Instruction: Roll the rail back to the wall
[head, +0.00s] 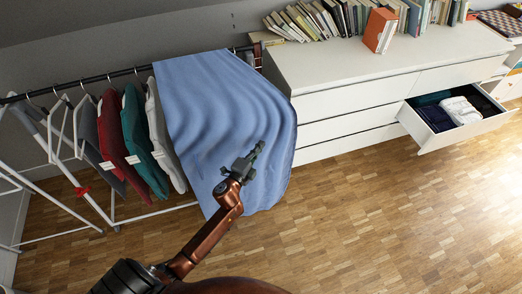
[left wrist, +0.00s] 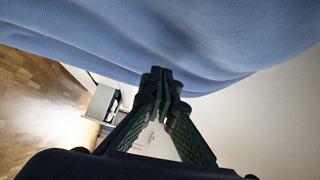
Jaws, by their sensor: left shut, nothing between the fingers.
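The clothes rail (head: 92,79) stands at the left along the grey wall, with a dark top bar and white legs. A blue sheet (head: 222,115) hangs over its right end, and several garments on hangers, one of them a red garment (head: 113,140), hang to its left. My left gripper (head: 254,152) is in front of the lower right part of the blue sheet. Its fingers (left wrist: 161,80) are shut and empty, close under the sheet (left wrist: 170,40) in the left wrist view. I cannot tell whether they touch it. My right gripper is not in view.
A white dresser (head: 350,75) stands right of the rail, with books on top and an upright orange book (head: 380,30). Its open drawer (head: 455,118) holds folded clothes and juts into the room. The wooden floor (head: 370,220) in front is clear.

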